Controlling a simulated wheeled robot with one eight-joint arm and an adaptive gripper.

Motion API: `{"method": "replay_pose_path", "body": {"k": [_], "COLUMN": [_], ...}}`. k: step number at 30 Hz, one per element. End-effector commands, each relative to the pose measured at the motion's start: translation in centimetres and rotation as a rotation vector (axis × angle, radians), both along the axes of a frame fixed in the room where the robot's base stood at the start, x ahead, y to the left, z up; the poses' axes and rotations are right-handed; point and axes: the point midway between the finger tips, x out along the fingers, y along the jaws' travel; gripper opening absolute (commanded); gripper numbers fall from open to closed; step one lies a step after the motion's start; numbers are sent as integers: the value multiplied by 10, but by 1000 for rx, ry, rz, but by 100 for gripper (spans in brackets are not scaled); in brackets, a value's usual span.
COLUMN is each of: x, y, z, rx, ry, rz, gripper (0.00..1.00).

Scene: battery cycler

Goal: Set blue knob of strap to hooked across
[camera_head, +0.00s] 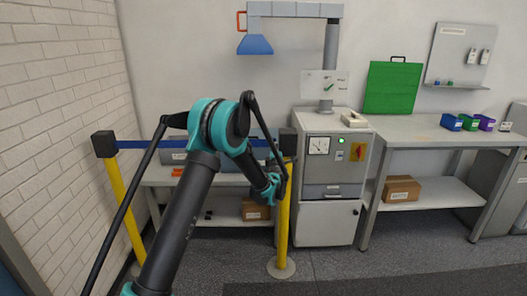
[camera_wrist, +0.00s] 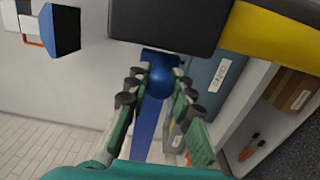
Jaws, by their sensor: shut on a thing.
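The blue strap (camera_head: 150,144) runs level from the black head of the left yellow post (camera_head: 103,144) toward the black head of the right yellow post (camera_head: 288,140). In the wrist view the blue knob (camera_wrist: 162,78) at the strap's end sits between the fingers of my gripper (camera_wrist: 160,82), which is shut on it. The strap (camera_wrist: 148,125) trails away below the knob. The dark post head (camera_wrist: 165,22) is right at the knob's far end; whether they touch or are hooked I cannot tell. In the head view my arm hides the knob and the fingers.
The right yellow post (camera_head: 283,225) stands on a round base beside my wrist. Behind are a grey cabinet (camera_head: 330,225) with a gauge and red-yellow switch, a shelf table with a cardboard box (camera_head: 255,210), and a white brick wall (camera_head: 60,110) at left. The right-hand floor is clear.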

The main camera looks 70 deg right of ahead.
Motion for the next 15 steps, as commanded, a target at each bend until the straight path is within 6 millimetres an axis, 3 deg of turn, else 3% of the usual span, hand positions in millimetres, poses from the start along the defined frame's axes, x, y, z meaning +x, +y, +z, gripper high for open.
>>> {"method": "replay_pose_path", "body": {"k": [14, 15], "x": [-9, -10], "y": [-4, -4], "z": [-1, -1], "rx": [1, 0], "ry": [1, 1], "rz": [-4, -4], "gripper": [0, 24]}}
